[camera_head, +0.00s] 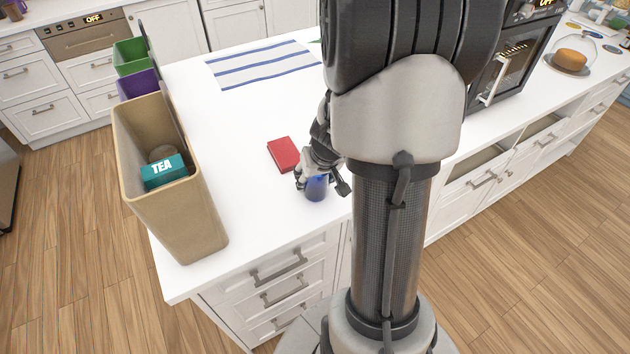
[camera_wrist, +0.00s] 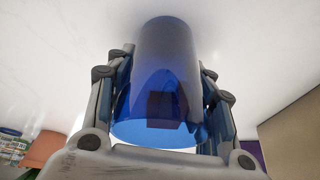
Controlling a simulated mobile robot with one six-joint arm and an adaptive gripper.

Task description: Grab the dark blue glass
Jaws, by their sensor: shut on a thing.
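The dark blue glass (camera_head: 316,189) stands near the front edge of the white counter in the head view. It fills the middle of the wrist view (camera_wrist: 165,80), see-through blue. My gripper (camera_head: 322,180) is around it, with one finger on each side. In the wrist view my gripper (camera_wrist: 163,95) is shut on the glass. My arm hides part of the counter behind and to the right of it. I cannot tell whether the glass is lifted off the counter.
A red box or book (camera_head: 284,154) lies just behind the glass. A tan bin (camera_head: 190,215) with a teal tea box (camera_head: 163,171) stands at the left, with purple (camera_head: 138,84) and green (camera_head: 130,57) bins behind. A striped towel (camera_head: 262,64) lies farther back. Bare counter lies between.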

